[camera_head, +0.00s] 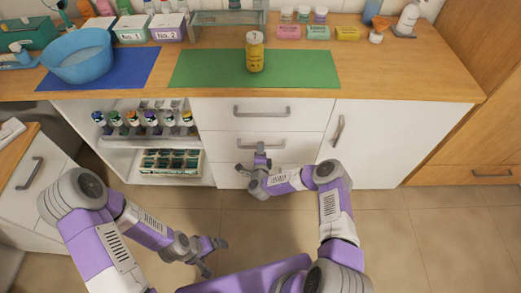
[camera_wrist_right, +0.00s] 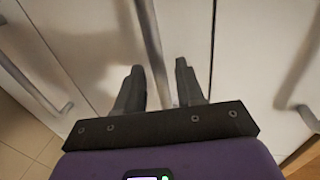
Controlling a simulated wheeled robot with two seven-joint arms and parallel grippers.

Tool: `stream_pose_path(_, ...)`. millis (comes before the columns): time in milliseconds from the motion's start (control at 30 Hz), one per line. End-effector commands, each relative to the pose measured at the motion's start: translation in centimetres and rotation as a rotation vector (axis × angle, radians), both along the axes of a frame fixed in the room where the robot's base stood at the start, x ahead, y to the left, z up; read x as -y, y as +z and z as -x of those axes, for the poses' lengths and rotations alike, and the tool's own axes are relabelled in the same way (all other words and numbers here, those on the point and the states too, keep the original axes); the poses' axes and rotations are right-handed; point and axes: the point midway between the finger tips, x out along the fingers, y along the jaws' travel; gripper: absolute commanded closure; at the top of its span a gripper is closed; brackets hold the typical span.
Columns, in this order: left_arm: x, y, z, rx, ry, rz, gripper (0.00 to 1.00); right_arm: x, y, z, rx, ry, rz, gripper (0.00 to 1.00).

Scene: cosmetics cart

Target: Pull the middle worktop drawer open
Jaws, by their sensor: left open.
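The middle worktop drawer (camera_head: 223,146) is a white front with a grey bar handle (camera_head: 260,142), below the top drawer (camera_head: 212,108). It looks shut, level with the fronts around it. My right gripper (camera_head: 259,160) is at this handle. In the right wrist view its two dark fingers (camera_wrist_right: 159,88) are apart, one on each side of the handle bar (camera_wrist_right: 154,45). Gaps show between bar and fingers; I see no clear contact. My left gripper (camera_head: 213,257) is open and empty, above the floor at the lower left of the drawers.
A white door (camera_head: 385,140) with an upright handle is right of the drawers. Open shelves with bottles (camera_head: 152,120) are at the left. The floor (camera_head: 430,235) at the right is clear.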

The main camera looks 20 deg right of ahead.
Motion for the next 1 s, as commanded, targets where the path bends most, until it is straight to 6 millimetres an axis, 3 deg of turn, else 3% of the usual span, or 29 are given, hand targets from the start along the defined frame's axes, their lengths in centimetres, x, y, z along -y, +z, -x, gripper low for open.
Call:
stream_pose_path(200,0.0,-0.8,0.0,0.0,0.0,0.0,0.0,0.5,-0.5,-1.8,-0.001,0.001,0.0,0.62)
stream_pose_path(467,0.0,-0.8,0.0,0.0,0.0,0.0,0.0,0.5,-0.4,-2.0,-0.002,0.002,0.0,0.62)
stream_pose_path(733,0.0,-0.8,0.0,0.0,0.0,0.0,0.0,0.5,-0.4,-2.0,-0.002,0.002,0.001,1.0)
stream_pose_path(1000,0.0,-0.8,0.0,0.0,0.0,0.0,0.0,0.5,-0.4,-1.9,-0.001,0.002,0.001,1.0)
